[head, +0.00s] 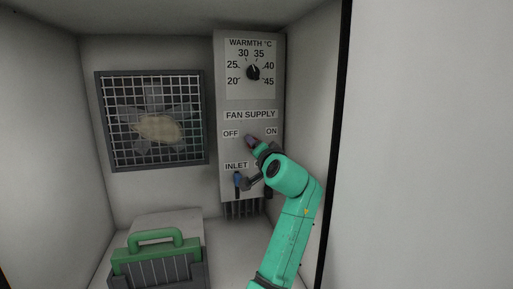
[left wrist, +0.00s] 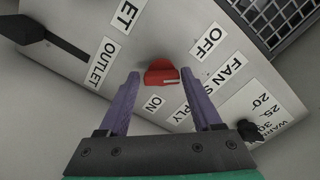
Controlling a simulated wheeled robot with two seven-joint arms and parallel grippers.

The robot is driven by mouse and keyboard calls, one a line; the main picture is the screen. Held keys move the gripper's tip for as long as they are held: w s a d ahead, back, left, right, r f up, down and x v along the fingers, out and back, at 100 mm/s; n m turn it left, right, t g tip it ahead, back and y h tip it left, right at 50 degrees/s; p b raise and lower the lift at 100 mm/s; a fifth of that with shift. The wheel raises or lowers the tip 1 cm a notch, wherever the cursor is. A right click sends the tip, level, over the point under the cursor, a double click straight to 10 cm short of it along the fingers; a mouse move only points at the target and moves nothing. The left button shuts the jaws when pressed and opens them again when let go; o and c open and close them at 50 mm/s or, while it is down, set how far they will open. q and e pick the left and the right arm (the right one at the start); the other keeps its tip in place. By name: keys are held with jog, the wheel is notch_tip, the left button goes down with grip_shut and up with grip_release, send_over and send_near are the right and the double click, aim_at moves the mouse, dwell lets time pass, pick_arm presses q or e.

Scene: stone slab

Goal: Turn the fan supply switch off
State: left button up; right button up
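The fan supply switch is a red knob (left wrist: 161,72) on a grey panel (left wrist: 150,30), between the OFF and ON labels in the left wrist view. A white mark shows on its edge; I cannot tell which label it points to. My left gripper (left wrist: 160,75) is open, with one purple finger on each side of the knob and a visible gap to each. In the head view my left gripper (head: 253,142) is at the panel below the FAN SUPPLY label and hides most of the switch. My right gripper is not in view.
A warmth dial (head: 253,72) sits above the switch. A caged fan (head: 152,120) is left; a green-handled box (head: 157,260) stands below.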

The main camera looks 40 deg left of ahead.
pick_arm(q)
jog(key=shift+o, duration=0.6)
jog(key=b+v, duration=0.3)
jog(key=v, duration=1.1)
jog(key=shift+d, duration=0.25)
jog(key=shift+s+r, duration=0.1)
jog(key=shift+s, duration=0.05)
